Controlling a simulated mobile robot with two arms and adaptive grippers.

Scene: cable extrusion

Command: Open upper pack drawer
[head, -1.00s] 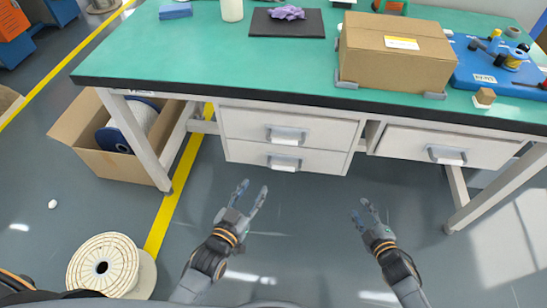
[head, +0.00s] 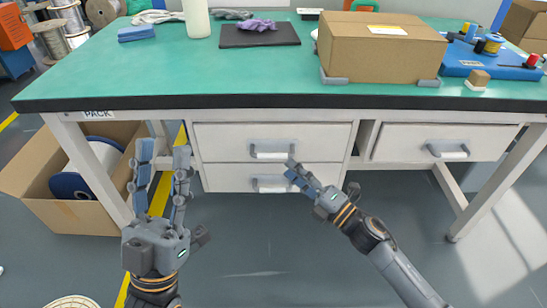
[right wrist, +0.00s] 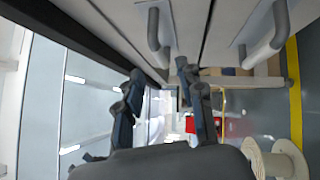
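The upper pack drawer (head: 230,138) is the top one of two white drawers under the left part of the table, beneath the PACK label (head: 98,114). It is closed, with a grey bar handle (head: 272,148). The lower drawer (head: 225,177) is also closed. My right gripper (head: 293,172) is in front of the drawers, just right of and below the upper handle, apart from it as far as I can tell. In the right wrist view its fingers (right wrist: 161,82) are spread and empty; the upper handle (right wrist: 156,30) lies beyond them. My left gripper (head: 164,158) is open and empty, left of the drawers.
Another closed drawer (head: 420,145) is at the right. A cardboard box with a cable spool (head: 85,190) stands on the floor at the left. A closed carton (head: 380,52), a black mat (head: 240,38) and a blue board (head: 490,68) lie on the green tabletop (head: 150,75).

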